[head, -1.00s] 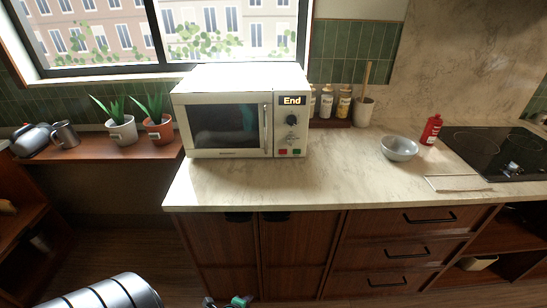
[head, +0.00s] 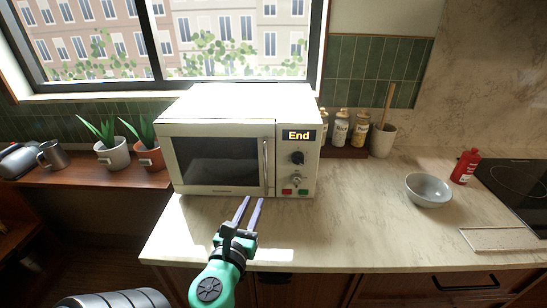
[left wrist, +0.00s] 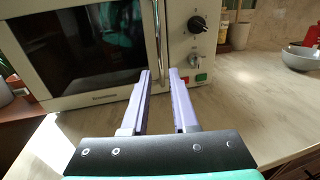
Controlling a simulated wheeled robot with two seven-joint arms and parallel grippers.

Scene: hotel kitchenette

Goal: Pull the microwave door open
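The white microwave (head: 225,143) stands on the counter, its door (head: 213,161) shut and its display reading "End". The upright metal door handle (head: 266,167) is at the right edge of the door; in the left wrist view the handle (left wrist: 158,35) shows just beyond the fingers. My left gripper (head: 252,201) is in front of the microwave, its two purple fingers apart and pointing at the lower end of the handle. In the left wrist view the left gripper (left wrist: 161,80) has nothing between its fingers. My right gripper is not in view.
A grey bowl (head: 428,190), a red bottle (head: 465,166) and a cooktop (head: 515,185) are to the right. Spice jars (head: 350,129) and a utensil pot (head: 382,140) stand behind. Potted plants (head: 112,153) are left of the microwave. The counter before the door is clear.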

